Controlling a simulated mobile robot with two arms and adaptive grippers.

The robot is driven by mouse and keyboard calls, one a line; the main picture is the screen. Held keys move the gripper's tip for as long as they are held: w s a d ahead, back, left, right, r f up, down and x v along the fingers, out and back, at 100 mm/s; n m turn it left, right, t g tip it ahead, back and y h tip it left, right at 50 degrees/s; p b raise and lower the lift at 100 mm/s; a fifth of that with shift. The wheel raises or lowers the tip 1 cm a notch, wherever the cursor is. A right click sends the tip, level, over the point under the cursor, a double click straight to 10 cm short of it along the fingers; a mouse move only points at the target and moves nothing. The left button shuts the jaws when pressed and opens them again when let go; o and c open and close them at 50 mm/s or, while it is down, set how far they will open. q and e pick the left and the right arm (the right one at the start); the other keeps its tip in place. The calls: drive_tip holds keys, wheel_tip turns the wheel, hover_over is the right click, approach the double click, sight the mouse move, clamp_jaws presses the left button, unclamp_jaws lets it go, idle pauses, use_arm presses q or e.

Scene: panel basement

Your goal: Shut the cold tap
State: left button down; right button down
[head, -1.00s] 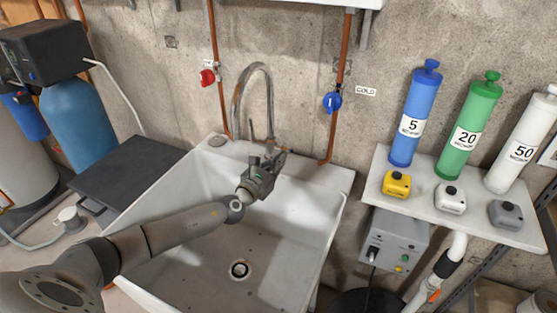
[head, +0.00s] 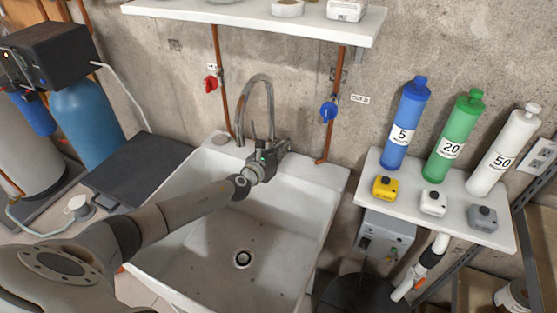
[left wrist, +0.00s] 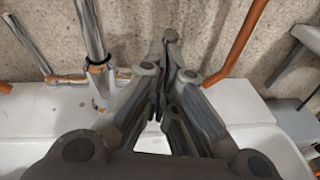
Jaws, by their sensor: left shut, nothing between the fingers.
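The cold tap is the blue handle (head: 328,112) on the right copper pipe, beside a label (head: 360,99) on the wall. The red-handled tap (head: 211,84) is on the left copper pipe. My left gripper (head: 283,146) is shut and empty above the back of the sink, right of the faucet and below and left of the blue handle. In the left wrist view its closed fingers (left wrist: 170,45) point at the wall, between the chrome faucet pipe and a copper pipe. The blue handle is not visible in that view. My right gripper is not in view.
The white sink (head: 180,240) has a curved chrome faucet (head: 269,95) at its back. A shelf (head: 250,20) hangs above the pipes. At right a shelf (head: 445,205) carries colored cartridges and small boxes, with a grey box (head: 385,237) below. A blue tank (head: 85,125) stands left.

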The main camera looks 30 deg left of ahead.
use_arm(q)
drive_tip(key=shift+w+r+p, duration=0.3)
drive_tip(key=shift+w+r, duration=0.65)
drive_tip(key=shift+w, duration=0.15)
drive_tip(key=shift+w+r, duration=0.1)
